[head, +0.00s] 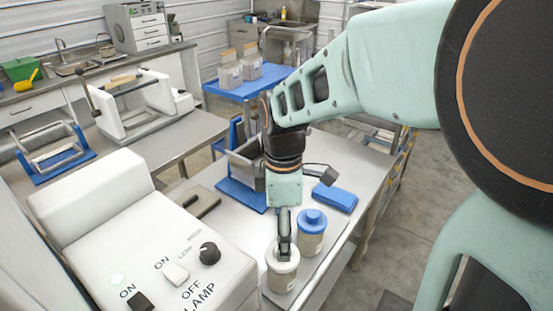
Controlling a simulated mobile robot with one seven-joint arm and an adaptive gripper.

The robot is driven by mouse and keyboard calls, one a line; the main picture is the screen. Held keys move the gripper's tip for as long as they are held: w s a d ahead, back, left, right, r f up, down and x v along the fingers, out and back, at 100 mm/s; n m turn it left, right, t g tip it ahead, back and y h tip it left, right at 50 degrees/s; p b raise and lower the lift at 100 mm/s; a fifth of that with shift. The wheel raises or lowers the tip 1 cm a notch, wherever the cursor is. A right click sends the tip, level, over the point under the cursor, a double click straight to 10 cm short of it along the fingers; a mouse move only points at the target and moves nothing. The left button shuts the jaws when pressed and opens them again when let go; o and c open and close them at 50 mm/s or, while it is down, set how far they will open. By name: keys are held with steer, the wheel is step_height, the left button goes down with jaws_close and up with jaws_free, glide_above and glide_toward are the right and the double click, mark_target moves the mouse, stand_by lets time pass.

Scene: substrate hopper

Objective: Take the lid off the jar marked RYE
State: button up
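Two jars stand close together near the front edge of the metal bench. The nearer jar (283,282) is pale with a whitish top. The other jar (312,240) stands just behind it to the right and has a blue lid (313,219). No RYE marking is readable on either jar. My gripper (284,254) points straight down at the top of the nearer jar. Its fingers overlap that top in the picture, and they hide part of it. I cannot tell whether they grip anything or whether a lid is there.
A blue box (335,198) lies on the bench behind the jars. A grey hopper on a blue base (240,194) stands behind my wrist. A white control box (160,240) with a knob and switches fills the left front. A blue cart (247,87) is farther back.

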step_height(320, 180, down, 8)
steer(key=shift+w+f+p, duration=0.1)
steer(key=shift+f+p, duration=0.05)
steer(key=shift+p, duration=0.2)
steer(key=shift+d, duration=0.1)
steer(key=c, duration=0.9)
